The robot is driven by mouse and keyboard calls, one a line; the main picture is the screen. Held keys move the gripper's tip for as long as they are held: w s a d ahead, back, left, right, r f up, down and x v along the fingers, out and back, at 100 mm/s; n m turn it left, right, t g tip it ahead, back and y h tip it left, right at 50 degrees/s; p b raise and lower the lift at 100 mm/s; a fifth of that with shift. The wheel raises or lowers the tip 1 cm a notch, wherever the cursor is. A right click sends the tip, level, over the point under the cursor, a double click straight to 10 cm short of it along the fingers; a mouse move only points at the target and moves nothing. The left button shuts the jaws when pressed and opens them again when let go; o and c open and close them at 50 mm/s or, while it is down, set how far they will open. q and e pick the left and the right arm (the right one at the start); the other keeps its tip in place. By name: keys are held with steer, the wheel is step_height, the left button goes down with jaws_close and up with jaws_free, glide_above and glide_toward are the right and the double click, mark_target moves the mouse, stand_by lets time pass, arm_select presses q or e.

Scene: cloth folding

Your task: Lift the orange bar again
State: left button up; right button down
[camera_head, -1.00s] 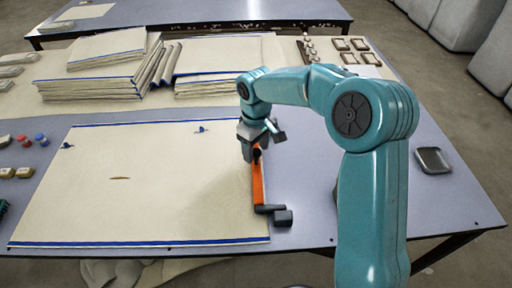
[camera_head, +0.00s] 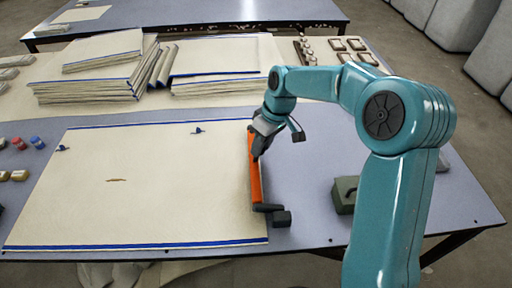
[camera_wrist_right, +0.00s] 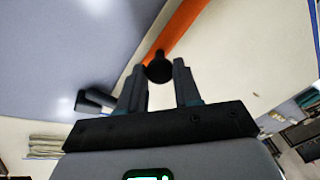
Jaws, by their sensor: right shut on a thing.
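The orange bar (camera_head: 255,180) lies along the right edge of the large cream cloth (camera_head: 140,190) with blue hems. Its near end meets a black crosspiece with a dark block (camera_head: 281,218). My right gripper (camera_head: 258,152) is at the bar's upper part, tilted. In the right wrist view, a round black knob (camera_wrist_right: 159,67) on the orange bar (camera_wrist_right: 178,30) sits between the fingertips of my right gripper (camera_wrist_right: 160,66), which is shut on it. Whether the bar is clear of the cloth cannot be told. My left gripper is out of view.
Stacked folded cloths (camera_head: 95,75) lie at the back. A dark green box (camera_head: 345,194) stands right of the bar, near my right arm. Small red and blue pieces (camera_head: 28,143) lie at the left. Bare grey table (camera_head: 310,175) lies between bar and box.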

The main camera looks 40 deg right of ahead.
steer(key=s+d+f+t+y+b, duration=0.1)
steer(key=s+d+t+y+b, duration=0.3)
steer(key=b, duration=0.9)
steer(key=shift+s+d+t+y, duration=0.35)
steer(key=shift+d+t+y, duration=0.65)
steer(key=shift+d+y, duration=1.35)
steer(key=shift+a+y, duration=0.35)
steer(key=shift+a, duration=0.05)
steer(key=c, duration=0.8)
jaws_free()
steer(key=shift+f, duration=0.1)
steer(key=p+v, duration=0.4)
steer(key=v, duration=1.2)
steer(key=shift+d, duration=0.15)
